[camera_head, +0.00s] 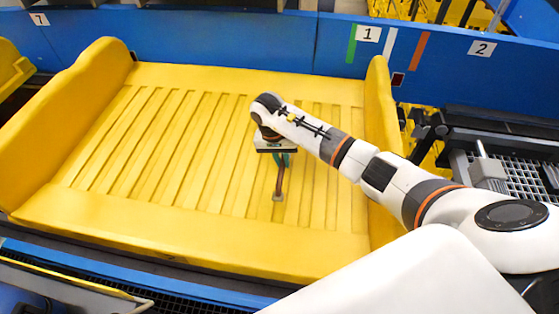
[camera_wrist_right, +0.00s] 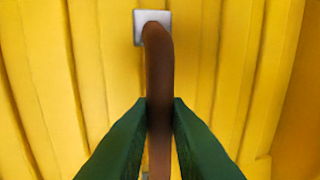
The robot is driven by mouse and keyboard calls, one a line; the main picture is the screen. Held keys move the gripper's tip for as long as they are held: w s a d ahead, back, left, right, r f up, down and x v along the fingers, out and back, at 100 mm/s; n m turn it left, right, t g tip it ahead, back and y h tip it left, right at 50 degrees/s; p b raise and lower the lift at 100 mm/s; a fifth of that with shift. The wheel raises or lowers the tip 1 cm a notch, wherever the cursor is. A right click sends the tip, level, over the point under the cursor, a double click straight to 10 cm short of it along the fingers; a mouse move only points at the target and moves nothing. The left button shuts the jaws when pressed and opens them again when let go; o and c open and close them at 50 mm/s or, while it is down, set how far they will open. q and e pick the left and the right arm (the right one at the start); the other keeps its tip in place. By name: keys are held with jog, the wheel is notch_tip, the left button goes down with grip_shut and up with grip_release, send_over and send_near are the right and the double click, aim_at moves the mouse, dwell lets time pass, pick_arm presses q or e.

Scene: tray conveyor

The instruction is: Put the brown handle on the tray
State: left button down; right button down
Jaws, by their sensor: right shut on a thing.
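The brown handle (camera_wrist_right: 158,75) is a curved bar with a grey square end plate (camera_wrist_right: 140,27) in the right wrist view. My right gripper (camera_wrist_right: 160,103) is shut on it, with a green finger on either side of the bar. In the head view the handle (camera_head: 279,180) hangs below the right gripper (camera_head: 281,160), over the yellow tray (camera_head: 150,190). Its lower end plate appears at or very near the ribbed tray floor; I cannot tell whether it touches. My left gripper is out of view.
The tray has raised side walls (camera_head: 75,85) at left and right. A blue barrier (camera_head: 230,38) with number labels runs behind it. Black and grey conveyor machinery (camera_head: 490,165) stands at the right. The tray floor left of the handle is clear.

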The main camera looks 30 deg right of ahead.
notch_tip(320, 180, down, 2)
jog(key=shift+f, duration=0.15)
jog(key=shift+f, duration=0.15)
jog(key=c, duration=1.8)
grip_release()
jog(key=shift+f, duration=0.1)
jog(key=o, duration=0.4)
